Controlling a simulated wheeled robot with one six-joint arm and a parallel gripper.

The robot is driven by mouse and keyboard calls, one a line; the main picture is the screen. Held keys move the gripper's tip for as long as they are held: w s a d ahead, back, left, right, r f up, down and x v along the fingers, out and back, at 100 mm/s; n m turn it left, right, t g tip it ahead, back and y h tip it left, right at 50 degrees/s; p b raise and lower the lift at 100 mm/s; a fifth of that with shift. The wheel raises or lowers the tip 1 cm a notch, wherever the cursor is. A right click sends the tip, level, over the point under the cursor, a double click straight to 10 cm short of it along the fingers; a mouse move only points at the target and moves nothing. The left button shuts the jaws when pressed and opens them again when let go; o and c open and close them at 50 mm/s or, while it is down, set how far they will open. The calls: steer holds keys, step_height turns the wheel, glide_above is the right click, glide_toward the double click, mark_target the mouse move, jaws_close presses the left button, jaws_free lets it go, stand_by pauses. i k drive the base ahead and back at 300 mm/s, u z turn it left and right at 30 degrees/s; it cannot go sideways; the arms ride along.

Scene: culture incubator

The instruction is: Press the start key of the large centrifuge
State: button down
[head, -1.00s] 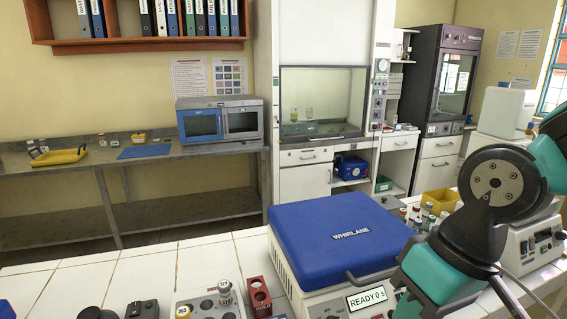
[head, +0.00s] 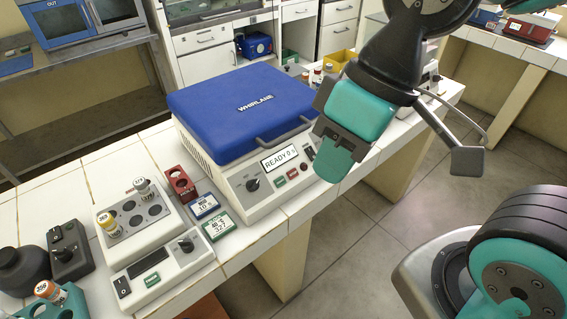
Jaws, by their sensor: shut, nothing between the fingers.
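The large centrifuge (head: 240,120) stands on the white tiled bench, its blue lid marked WHIRLANE closed. Its sloped front panel holds a lit display (head: 280,159) reading READY 0 s and a black knob (head: 253,184) at the left. Below the display are a green key (head: 280,181) and a red key (head: 293,174); their labels are too small to read. My gripper (head: 334,168) is shut and empty, pointing down just right of the panel and apart from the keys.
Open floor (head: 390,240) lies in front of the bench.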

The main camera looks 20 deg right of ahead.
mark_target(279, 182)
steer(key=z, duration=2.45)
steer(key=k, duration=0.8)
steer(key=u, duration=2.45)
